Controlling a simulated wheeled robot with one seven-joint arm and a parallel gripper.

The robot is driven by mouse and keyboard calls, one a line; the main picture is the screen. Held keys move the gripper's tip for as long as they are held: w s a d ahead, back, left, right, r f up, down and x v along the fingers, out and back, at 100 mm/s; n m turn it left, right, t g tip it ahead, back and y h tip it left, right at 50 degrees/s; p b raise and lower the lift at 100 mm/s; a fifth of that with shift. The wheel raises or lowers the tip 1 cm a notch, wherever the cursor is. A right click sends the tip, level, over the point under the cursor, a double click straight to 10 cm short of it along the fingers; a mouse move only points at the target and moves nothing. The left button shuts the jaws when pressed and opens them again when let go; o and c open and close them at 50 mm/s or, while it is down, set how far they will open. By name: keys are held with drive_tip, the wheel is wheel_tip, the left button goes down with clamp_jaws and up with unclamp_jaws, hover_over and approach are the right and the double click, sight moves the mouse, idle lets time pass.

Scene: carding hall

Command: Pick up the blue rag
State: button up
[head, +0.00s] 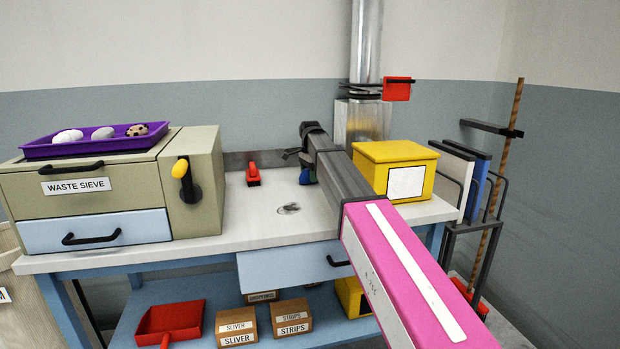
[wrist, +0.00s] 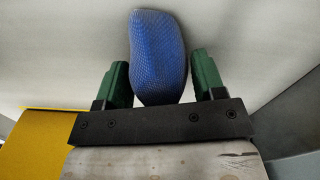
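The blue rag (head: 306,176) is on the white worktop in the head view, mostly hidden behind my gripper and arm. In the wrist view the rag (wrist: 157,55) is a rounded, textured blue lump between the two green fingers. My gripper (wrist: 162,75) is open, with one finger on each side of the rag and narrow gaps showing beside it. In the head view my gripper (head: 302,158) is small and dark at the far end of my arm, right at the rag.
A yellow box (head: 395,152) stands close to the right of my arm. A red-handled item (head: 253,175) and a dark spot (head: 289,209) lie left of the rag. The waste sieve (head: 105,181) with a purple tray (head: 57,150) fills the left. A metal duct (head: 365,40) rises behind.

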drive_tip(key=shift+r, duration=0.15)
wheel_tip(320, 180, up, 4)
drive_tip(key=shift+r, duration=0.1)
drive_tip(key=s+a+r, duration=0.6)
drive_tip(key=s+a, duration=0.1)
drive_tip(key=a, duration=0.1)
drive_tip(key=shift+s+a+r, duration=0.25)
drive_tip(key=shift+s+a, duration=0.1)
drive_tip(key=shift+a, duration=0.05)
